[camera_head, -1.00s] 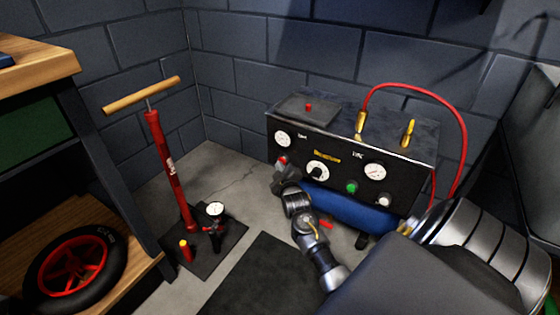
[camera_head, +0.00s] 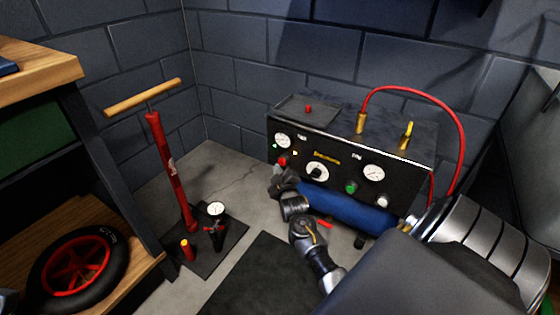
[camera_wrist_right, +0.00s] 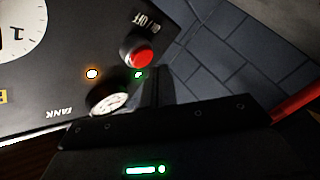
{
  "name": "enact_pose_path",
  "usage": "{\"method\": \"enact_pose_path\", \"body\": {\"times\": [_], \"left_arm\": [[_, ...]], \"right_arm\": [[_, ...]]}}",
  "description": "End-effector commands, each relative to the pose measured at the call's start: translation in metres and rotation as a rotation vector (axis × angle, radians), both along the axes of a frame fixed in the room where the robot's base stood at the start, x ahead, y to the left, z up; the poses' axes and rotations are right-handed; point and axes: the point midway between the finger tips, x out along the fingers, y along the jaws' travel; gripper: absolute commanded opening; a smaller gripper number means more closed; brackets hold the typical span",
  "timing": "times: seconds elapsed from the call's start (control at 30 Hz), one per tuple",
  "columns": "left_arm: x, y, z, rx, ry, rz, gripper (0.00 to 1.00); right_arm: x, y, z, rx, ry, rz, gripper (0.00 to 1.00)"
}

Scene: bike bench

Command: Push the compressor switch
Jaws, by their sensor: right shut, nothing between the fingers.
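The black compressor panel (camera_head: 330,183) faces me at the right, with a blue tank (camera_head: 350,208) under it. Its round red ON/OFF switch (camera_head: 282,160) sits at the panel's left end, below a gauge. In the right wrist view the red switch (camera_wrist_right: 141,58) shows clearly, with a lit orange lamp (camera_wrist_right: 92,73) and a lit green lamp (camera_wrist_right: 138,75) near it. My right gripper (camera_head: 278,185) is shut and empty, just below the switch and apart from it in the head view.
A red hose (camera_head: 420,92) arches from the compressor's top. A red floor pump (camera_head: 170,170) stands on a dark plate to the left. A wooden shelf with a wheel (camera_head: 75,270) is at far left. A dark mat (camera_head: 262,280) lies on the floor.

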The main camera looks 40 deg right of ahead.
Motion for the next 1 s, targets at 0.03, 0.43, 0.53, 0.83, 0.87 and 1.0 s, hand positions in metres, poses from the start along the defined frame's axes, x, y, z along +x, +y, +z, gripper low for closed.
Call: {"method": "enact_pose_path", "body": {"times": [0.03, 0.43, 0.53, 0.83, 0.87, 1.0], "left_arm": [[0.0, 0.0, 0.008, 0.0, -0.001, 0.0, 0.36], [0.0, 0.0, 0.033, 0.0, -0.001, 0.0, 0.36], [0.0, 0.0, 0.036, 0.0, -0.001, 0.0, 0.36], [0.0, 0.0, 0.035, 0.0, -0.001, 0.0, 0.36], [0.0, 0.0, 0.035, 0.0, -0.001, 0.0, 0.36], [0.0, 0.0, 0.035, 0.0, -0.001, 0.0, 0.36]], "right_arm": [[-0.002, 0.005, 0.003, 0.001, 0.003, 0.001, 0.0], [-0.014, 0.045, 0.003, 0.002, 0.001, 0.0, 0.0], [-0.015, 0.05, 0.002, 0.0, 0.001, -0.001, 0.0], [-0.016, 0.052, 0.0, 0.0, 0.001, -0.001, 0.0], [-0.016, 0.052, 0.0, 0.0, 0.001, -0.001, 0.0], [-0.016, 0.052, 0.0, 0.0, 0.001, -0.001, 0.0]]}}
